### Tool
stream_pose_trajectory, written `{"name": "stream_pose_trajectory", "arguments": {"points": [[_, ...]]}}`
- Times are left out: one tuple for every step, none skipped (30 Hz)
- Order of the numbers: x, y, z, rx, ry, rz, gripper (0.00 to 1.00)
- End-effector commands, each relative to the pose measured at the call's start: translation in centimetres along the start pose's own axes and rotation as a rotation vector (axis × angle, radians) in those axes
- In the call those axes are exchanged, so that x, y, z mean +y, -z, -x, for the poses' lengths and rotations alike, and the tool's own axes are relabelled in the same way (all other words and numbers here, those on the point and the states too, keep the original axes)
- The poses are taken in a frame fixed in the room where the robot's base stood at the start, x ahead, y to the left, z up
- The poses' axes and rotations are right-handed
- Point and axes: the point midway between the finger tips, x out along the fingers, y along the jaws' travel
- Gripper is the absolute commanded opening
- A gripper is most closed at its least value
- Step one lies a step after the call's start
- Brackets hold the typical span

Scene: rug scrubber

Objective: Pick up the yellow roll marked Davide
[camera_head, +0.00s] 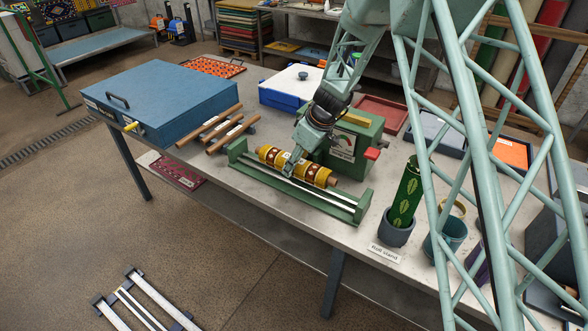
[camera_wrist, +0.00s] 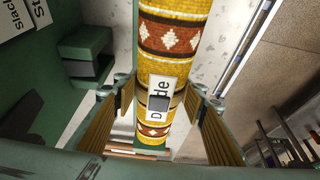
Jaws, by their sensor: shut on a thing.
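The yellow roll (camera_head: 314,174) has dark and white patterned bands and a wooden core end. It lies lengthwise along the green roller frame (camera_head: 361,206); I cannot tell whether it touches it. In the wrist view the roll (camera_wrist: 172,42) carries a white label (camera_wrist: 161,95), partly covered by a small dark square, with "D" and "de" readable. My gripper (camera_head: 290,166) reaches down onto the roll's middle. In the wrist view my gripper (camera_wrist: 154,92) has one finger on each side of the roll, shut on it near the label.
A green machine box (camera_head: 349,152) with a dial stands right behind the frame. A blue case (camera_head: 165,95) and wooden rods (camera_head: 212,128) are to the left. A green roll (camera_head: 406,195) stands upright in a grey holder by the "Roll stand" sign (camera_head: 384,253).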

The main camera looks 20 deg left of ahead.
Motion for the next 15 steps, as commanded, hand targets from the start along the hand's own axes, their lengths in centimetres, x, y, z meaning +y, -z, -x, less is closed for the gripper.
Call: {"name": "stream_pose_trajectory", "arguments": {"points": [[0.0,0.2,0.5,0.002,-0.001,0.001,0.20],[-0.3,-0.1,0.5,0.001,0.000,0.000,0.20],[-0.5,-0.3,0.6,0.000,0.000,-0.001,0.20],[-0.7,-0.5,0.6,0.001,0.000,-0.001,0.20],[-0.9,-0.6,0.7,0.001,0.000,-0.001,0.20],[-1.2,-0.9,0.8,0.001,0.000,-0.001,0.20],[-1.4,-1.1,0.9,0.000,0.001,-0.001,0.20],[-1.7,-1.3,1.1,0.000,0.001,-0.001,0.20],[-2.0,-1.6,1.2,0.001,0.000,-0.001,0.20],[-2.3,-1.8,1.4,0.001,0.000,-0.001,0.20],[-2.6,-2.1,1.5,0.001,0.000,-0.001,0.20],[-3.0,-2.5,1.7,0.001,0.000,-0.001,0.20],[-3.3,-2.8,1.8,0.000,0.000,-0.001,0.20],[-3.6,-3.0,2.0,0.001,-0.001,-0.001,0.20],[-4.1,-3.4,2.2,0.001,-0.001,-0.001,0.20]]}}
